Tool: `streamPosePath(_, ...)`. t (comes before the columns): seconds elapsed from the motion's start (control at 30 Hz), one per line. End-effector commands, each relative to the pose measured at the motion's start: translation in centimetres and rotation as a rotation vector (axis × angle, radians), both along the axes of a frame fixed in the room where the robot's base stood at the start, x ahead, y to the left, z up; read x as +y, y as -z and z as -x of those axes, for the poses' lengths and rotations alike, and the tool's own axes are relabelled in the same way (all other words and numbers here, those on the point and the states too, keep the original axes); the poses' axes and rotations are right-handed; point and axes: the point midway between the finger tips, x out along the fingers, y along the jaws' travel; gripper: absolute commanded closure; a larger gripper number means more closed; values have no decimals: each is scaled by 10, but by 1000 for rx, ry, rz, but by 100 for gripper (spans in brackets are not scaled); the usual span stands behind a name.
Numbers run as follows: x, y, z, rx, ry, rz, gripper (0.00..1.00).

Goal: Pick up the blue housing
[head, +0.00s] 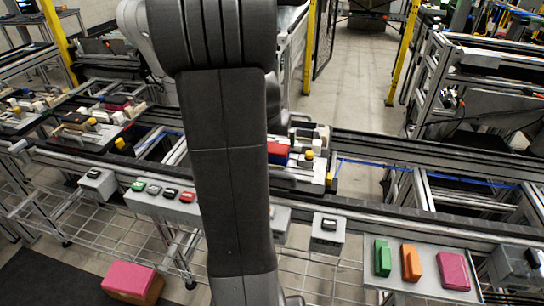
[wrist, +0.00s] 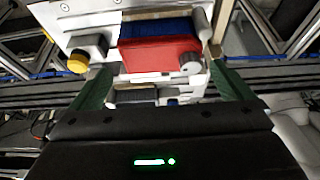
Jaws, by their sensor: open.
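A blue block, which looks like the blue housing (wrist: 158,32), shows in the wrist view as a dark blue band just beyond a red block (wrist: 160,60) on the white pallet fixture (wrist: 82,18). I cannot tell whether the two are stacked or side by side. My arm hides the gripper in the head view.
A yellow knob (wrist: 78,62) and a grey knob (wrist: 191,62) stand beside the red block. A front tray (head: 428,285) holds green (head: 382,258), orange (head: 411,263) and magenta (head: 453,271) blocks. Other loaded pallets (head: 95,125) stand left on the conveyor.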

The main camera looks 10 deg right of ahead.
Motion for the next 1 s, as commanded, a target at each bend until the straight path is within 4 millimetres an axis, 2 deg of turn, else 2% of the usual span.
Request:
streamPosePath(0.37, -2, 43, -11, 5, 1, -1, 0)
streamPosePath(0.7, -3, 49, -14, 1, 1, -2, 0)
streamPosePath(0.87, -3, 48, -14, 1, 1, -2, 31)
streamPosePath(0.9, -3, 48, -14, 1, 1, -2, 35)
streamPosePath(1.0, -3, 48, -14, 1, 0, -1, 35)
